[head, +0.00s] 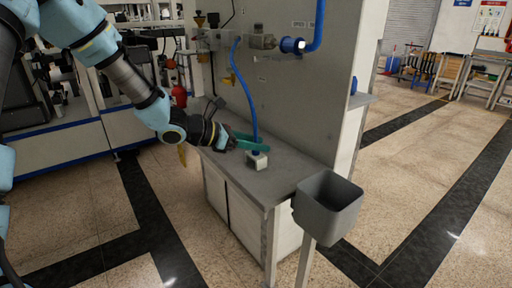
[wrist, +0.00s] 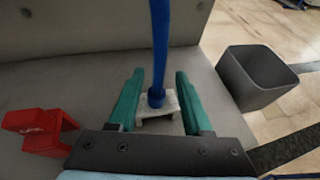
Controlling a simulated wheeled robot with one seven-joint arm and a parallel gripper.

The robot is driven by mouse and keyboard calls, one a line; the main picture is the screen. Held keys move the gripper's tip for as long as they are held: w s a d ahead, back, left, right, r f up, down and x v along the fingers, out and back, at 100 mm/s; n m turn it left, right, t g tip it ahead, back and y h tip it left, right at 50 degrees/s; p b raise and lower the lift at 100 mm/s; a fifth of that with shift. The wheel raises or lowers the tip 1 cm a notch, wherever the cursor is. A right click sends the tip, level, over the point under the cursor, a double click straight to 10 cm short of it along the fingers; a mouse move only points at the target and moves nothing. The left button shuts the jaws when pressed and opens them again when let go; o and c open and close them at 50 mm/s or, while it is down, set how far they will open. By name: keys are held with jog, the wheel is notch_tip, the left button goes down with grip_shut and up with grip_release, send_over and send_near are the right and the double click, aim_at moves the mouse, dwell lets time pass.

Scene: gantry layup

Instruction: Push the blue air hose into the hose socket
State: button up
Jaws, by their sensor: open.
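The blue air hose (head: 242,92) hangs from the panel's upper fitting and curves down to the bench. Its lower end, with a darker blue collar, meets the top of the small pale block with the hose socket (head: 258,163). In the wrist view the hose (wrist: 159,45) stands upright over the block (wrist: 171,101). How deep the end sits in the socket I cannot tell. My gripper (head: 252,143) is open, its green fingers low over the bench. In the wrist view my gripper (wrist: 158,80) has one finger on each side of the hose and block, with visible gaps.
A red object (wrist: 40,130) lies on the bench left of my gripper. A grey bin (head: 328,205) stands off the bench's front right corner. The upright panel (head: 300,95) backs the bench. The bench top (head: 288,172) right of the block is clear.

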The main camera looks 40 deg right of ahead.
jog(key=shift+x, duration=1.5)
jog(key=shift+w, duration=0.15)
jog(key=shift+c, duration=0.2)
grip_shut()
